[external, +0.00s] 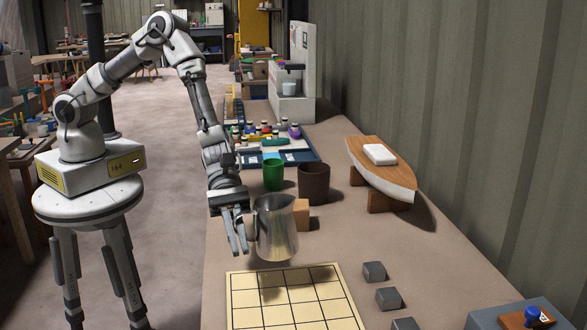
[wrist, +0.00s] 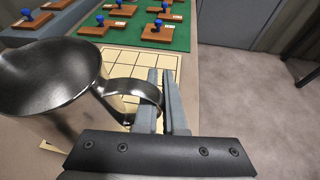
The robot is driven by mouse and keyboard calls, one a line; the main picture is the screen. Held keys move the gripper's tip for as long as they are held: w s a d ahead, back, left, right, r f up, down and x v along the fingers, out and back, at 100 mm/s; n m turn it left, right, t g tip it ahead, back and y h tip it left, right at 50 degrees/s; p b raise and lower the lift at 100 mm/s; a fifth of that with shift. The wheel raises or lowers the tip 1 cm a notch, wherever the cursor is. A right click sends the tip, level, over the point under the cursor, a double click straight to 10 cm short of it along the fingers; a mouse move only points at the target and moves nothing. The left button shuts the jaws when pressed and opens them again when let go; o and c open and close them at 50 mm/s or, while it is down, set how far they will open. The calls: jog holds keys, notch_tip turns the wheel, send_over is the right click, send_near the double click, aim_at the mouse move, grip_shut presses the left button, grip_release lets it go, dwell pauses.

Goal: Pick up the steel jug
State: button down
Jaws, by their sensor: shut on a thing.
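The steel jug (external: 277,229) is shiny metal and upright, with its handle on the left side toward my gripper. In the external view, my gripper (external: 238,243) is at the jug's left, with its fingers pointing down at the handle. In the wrist view, the jug (wrist: 50,85) fills the left side. Its curved handle (wrist: 135,90) runs into the fingers of my gripper (wrist: 165,100), which are shut on it. A shadow lies on the grid board below the jug, and the jug looks raised off the bench.
A cream grid board (external: 290,298) lies just in front. Dark grey blocks (external: 388,298) sit to its right. A green cup (external: 273,174), a brown pot (external: 314,183) and a wooden block (external: 301,213) stand behind the jug. A boat hull model (external: 383,172) rests on supports at the right.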

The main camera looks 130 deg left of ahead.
jog(key=s+d+r, duration=0.3)
jog(key=d+r, duration=0.1)
jog(key=d, duration=0.1)
jog(key=shift+s+d+b, duration=0.15)
jog(key=shift+d+b, duration=0.15)
jog(key=shift+d, duration=0.1)
dwell(1.2)
